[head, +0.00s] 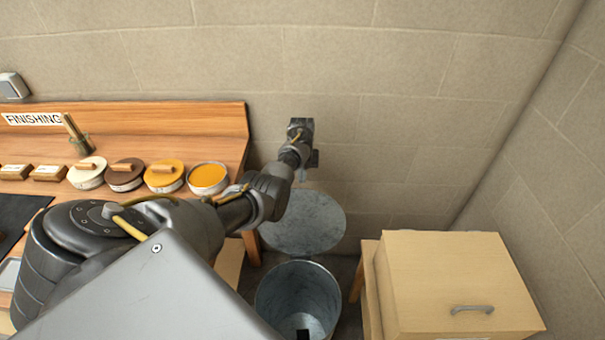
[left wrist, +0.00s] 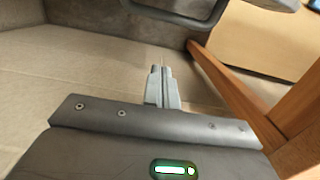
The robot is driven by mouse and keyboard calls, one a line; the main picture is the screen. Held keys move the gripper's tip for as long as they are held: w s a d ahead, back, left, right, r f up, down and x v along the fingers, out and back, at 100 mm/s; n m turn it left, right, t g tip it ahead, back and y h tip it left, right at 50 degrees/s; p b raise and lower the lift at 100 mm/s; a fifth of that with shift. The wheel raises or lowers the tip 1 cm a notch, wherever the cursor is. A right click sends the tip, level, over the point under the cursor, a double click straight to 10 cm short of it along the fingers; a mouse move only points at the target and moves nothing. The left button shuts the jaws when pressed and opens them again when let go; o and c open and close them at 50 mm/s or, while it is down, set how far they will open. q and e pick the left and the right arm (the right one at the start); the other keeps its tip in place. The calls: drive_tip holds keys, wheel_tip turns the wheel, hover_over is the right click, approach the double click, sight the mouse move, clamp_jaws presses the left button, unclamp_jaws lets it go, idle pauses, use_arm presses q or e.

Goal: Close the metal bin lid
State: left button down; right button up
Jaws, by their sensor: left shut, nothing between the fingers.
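The metal bin (head: 262,298) is a round grey bucket low in the middle of the head view, with its mouth open. Its round grey lid (head: 305,225) stands raised behind the mouth, tilted up near the wall. My left gripper (head: 313,158) is above and behind the lid, by the wall; in the head view its fingers are small. In the left wrist view the two fingers (left wrist: 162,75) are together with nothing between them. A dark curved edge (left wrist: 185,14) crosses the top of that view; I cannot tell if it is the lid.
A wooden bench (head: 215,115) with several round tins stands at the left, partly behind my left arm. A pale wooden cabinet (head: 450,275) with a grey handle stands right of the bin. The stone wall (head: 400,90) is close behind.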

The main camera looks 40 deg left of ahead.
wheel_tip(320, 180, down, 5)
drive_tip(key=b, duration=0.4)
use_arm(q)
drive_tip(key=s+d+f+p, duration=0.1)
drive_tip(key=p, duration=0.2)
drive_tip(key=s+d+f+p, duration=0.1)
drive_tip(key=s+p, duration=0.1)
drive_tip(key=p, duration=0.1)
drive_tip(key=shift+s+d+f, duration=0.1)
drive_tip(key=shift+d+f, duration=0.1)
drive_tip(key=shift+f, duration=0.15)
use_arm(e)
wheel_tip(320, 180, up, 6)
drive_tip(key=shift+a, duration=0.15)
